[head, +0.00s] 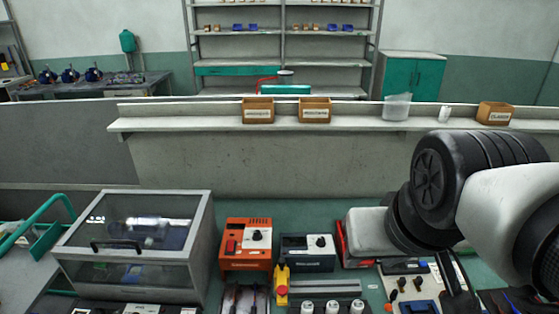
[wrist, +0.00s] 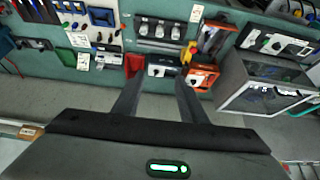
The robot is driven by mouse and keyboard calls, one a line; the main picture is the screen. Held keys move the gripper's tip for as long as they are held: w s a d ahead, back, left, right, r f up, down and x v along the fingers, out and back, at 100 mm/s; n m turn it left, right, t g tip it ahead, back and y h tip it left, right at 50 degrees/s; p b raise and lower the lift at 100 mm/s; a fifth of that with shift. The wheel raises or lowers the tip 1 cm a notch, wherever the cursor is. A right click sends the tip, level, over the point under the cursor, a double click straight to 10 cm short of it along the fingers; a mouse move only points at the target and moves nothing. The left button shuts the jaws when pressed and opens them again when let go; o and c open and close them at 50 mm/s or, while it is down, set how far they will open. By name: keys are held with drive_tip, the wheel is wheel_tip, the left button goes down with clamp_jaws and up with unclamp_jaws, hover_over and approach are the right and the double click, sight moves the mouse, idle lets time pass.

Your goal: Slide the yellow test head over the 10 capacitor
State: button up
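A small yellow piece with a red part (head: 281,285), which looks like the test head, stands beside the orange box in the head view. In the wrist view it is a small yellow patch (wrist: 189,53). Several white round-topped cylinders (head: 332,307), which look like the capacitors, stand in a row to its right, cut by the bottom edge. They also show in the wrist view (wrist: 159,31). I cannot read which one is marked 10. My gripper (wrist: 160,80) is open and empty, its two fingers apart above the bench; it is not seen in the head view.
An orange box (head: 246,245) and a dark box with a knob (head: 307,252) stand behind the row. A clear-lidded cabinet (head: 135,245) is at left. A ledge (head: 220,124) with labelled bins (head: 315,110) runs behind. My arm covers the right side.

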drive_tip(key=shift+c, duration=0.4)
drive_tip(key=n+g+y+p, duration=0.1)
drive_tip(key=n+p, duration=0.1)
drive_tip(key=n, duration=0.2)
hover_over(282, 261)
drive_tip(key=s+d, duration=0.2)
drive_tip(key=s, duration=0.5)
wheel_tip(282, 261, down, 12)
drive_tip(key=b+x, duration=0.1)
drive_tip(key=x, duration=0.5)
drive_tip(key=b+x, duration=0.2)
drive_tip(key=x, duration=0.4)
drive_tip(key=b+x, duration=0.2)
drive_tip(key=x, duration=0.3)
drive_tip(key=shift+s+a+f, duration=0.15)
drive_tip(key=shift+a+f, duration=0.05)
drive_tip(key=shift+f, duration=0.3)
clamp_jaws()
